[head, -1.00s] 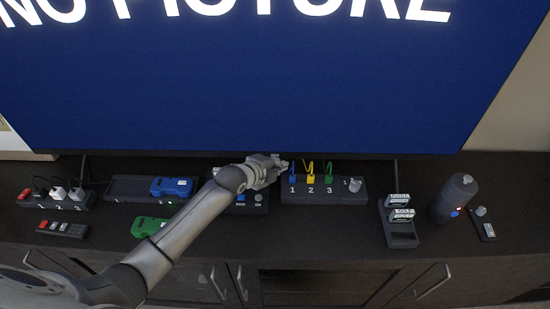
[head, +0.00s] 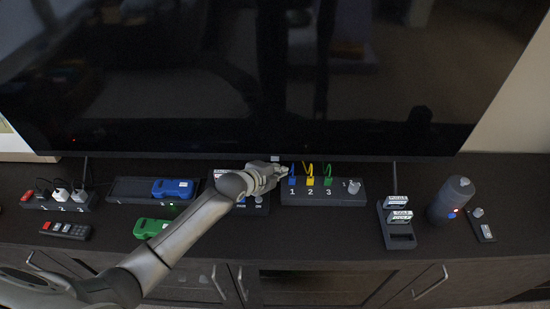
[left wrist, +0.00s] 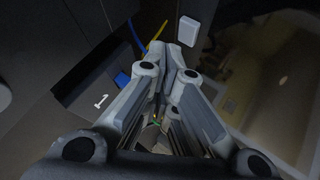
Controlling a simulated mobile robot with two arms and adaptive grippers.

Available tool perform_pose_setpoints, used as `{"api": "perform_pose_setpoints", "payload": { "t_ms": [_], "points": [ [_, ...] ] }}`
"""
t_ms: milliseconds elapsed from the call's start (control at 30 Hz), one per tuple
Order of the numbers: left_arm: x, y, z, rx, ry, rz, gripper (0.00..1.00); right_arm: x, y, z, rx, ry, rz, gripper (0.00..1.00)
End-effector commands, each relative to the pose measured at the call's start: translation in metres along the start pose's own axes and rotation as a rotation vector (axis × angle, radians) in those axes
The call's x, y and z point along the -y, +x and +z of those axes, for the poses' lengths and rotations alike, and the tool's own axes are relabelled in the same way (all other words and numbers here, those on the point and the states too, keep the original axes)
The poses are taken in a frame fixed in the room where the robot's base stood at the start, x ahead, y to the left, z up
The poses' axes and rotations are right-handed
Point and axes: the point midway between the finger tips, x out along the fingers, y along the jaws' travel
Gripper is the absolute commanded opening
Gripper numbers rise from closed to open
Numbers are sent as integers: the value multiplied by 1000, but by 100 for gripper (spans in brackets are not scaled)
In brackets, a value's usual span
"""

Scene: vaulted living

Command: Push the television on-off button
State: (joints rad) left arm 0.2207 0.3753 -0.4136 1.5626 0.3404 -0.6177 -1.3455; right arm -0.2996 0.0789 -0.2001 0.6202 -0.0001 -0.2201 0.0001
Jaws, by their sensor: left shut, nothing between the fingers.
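The television (head: 180,80) fills the top of the head view; its screen is black with faint reflections. A tiny red light shows at the lower left of its screen. A small pale button (head: 275,158) sits at the middle of its bottom edge; it also shows as a pale block in the left wrist view (left wrist: 188,31). My left gripper (head: 281,170) is shut and empty, just below the button. In the left wrist view its fingertips (left wrist: 180,52) are close to the button; I cannot tell whether they touch. My right gripper is out of view.
On the dark cabinet (head: 320,228) stand a box with numbered cables (head: 345,198), a box partly behind my arm, a power strip (head: 75,207), a remote (head: 64,230), blue (head: 172,188) and green (head: 150,228) devices, a cartridge holder (head: 400,240) and a dark cylinder (head: 450,200).

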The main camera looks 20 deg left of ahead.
Motion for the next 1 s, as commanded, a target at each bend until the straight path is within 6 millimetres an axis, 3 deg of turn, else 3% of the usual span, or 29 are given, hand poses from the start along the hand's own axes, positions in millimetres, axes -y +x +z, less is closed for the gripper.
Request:
{"api": "perform_pose_setpoints", "payload": {
  "t_ms": [267,700,1000],
  "points": [
    [-1,-2,-2,0,0,1,0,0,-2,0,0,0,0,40],
    [-22,-33,-24,-1,-1,3,0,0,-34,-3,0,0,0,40],
    [-31,-42,-31,0,0,1,0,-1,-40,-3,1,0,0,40]
  ]
}}
